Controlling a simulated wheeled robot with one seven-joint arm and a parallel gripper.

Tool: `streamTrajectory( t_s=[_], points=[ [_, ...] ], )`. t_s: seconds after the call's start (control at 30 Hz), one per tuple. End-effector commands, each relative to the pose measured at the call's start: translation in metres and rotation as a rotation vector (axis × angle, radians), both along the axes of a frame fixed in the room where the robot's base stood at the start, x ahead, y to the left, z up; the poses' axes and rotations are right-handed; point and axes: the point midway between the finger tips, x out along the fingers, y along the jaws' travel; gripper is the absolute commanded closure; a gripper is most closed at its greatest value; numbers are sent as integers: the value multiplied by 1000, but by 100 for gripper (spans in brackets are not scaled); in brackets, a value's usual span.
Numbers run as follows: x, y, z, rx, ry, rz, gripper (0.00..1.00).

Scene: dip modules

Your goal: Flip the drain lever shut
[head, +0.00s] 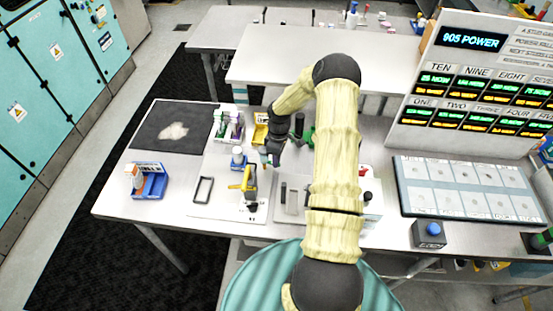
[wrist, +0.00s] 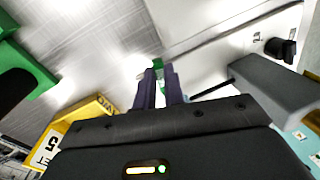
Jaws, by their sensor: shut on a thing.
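My gripper (head: 273,160) is over the middle of the workbench, above and to the right of a yellow upright fixture (head: 248,178) on a white plate. In the wrist view its two dark purple fingers (wrist: 160,88) are close together. A small green piece (wrist: 158,63) shows at their tips, mostly hidden by the fingers, and I cannot tell what it belongs to. A black knob or lever (wrist: 281,49) sits on a white panel to the right of the fingers. I cannot tell for sure which part is the drain lever.
A yellow bin (wrist: 92,115) and a green object (wrist: 25,70) lie left of the gripper. A grey block (wrist: 270,82) is close on its right. A blue bin (head: 150,186) and a black mat (head: 150,135) are on the bench's left; a panelled tray (head: 402,190) is on the right.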

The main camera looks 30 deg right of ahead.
Motion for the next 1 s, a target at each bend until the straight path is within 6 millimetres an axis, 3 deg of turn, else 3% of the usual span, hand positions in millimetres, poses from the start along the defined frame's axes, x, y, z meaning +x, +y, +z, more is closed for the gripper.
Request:
streamTrajectory(
  t_s=[0.37,1.0],
  points=[
    [-7,3,-2,-1,-2,-187,100],
    [-22,24,-2,-1,-3,-769,100]
  ],
)
